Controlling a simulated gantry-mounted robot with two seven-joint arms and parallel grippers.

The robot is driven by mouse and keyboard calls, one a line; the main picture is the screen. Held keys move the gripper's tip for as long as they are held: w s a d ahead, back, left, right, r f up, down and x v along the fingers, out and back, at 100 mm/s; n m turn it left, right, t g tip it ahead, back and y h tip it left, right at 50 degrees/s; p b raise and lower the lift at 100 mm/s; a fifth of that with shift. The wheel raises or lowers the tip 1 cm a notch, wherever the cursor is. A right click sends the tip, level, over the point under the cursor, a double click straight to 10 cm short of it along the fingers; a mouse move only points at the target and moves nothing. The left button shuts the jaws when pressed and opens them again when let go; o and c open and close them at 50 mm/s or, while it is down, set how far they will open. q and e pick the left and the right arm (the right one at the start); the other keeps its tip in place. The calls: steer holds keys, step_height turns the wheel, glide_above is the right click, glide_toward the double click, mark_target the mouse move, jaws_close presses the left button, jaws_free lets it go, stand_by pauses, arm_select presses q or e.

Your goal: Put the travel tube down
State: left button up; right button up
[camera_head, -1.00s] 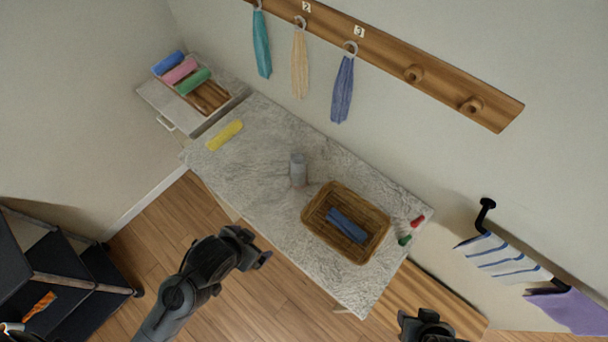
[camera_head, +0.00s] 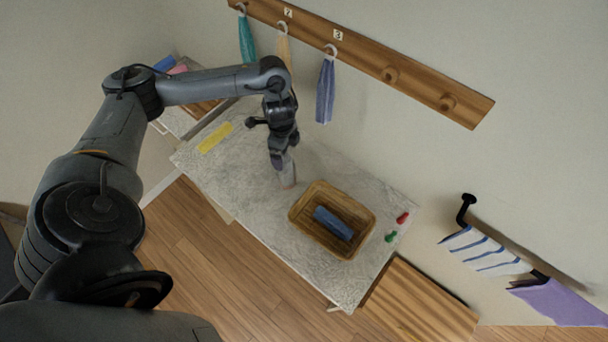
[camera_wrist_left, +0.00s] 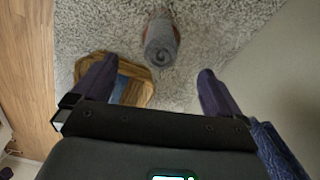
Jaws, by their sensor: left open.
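My right gripper does not show.
The wicker basket (camera_head: 301,212) holds a blue roll (camera_head: 333,223). Red (camera_head: 402,218) and green (camera_head: 391,237) small items lie at the right. Cloths hang from the wall rail (camera_head: 365,60) behind.

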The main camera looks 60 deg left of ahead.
mark_target(284, 157)
arm_select(q)
steer(key=shift+s+a+f, duration=0.1)
steer(key=shift+a+f, duration=0.05)
steer(key=shift+a, duration=0.25)
step_height(284, 157, down, 4)
steer(key=shift+f, duration=0.2)
steer(key=shift+s+f+p, duration=0.1)
steer(key=shift+f+p, duration=0.5)
steer(key=shift+f, duration=2.1)
steer(key=c, duration=1.5)
steer(key=shift+o, duration=0.2)
steer(key=shift+r, duration=0.1)
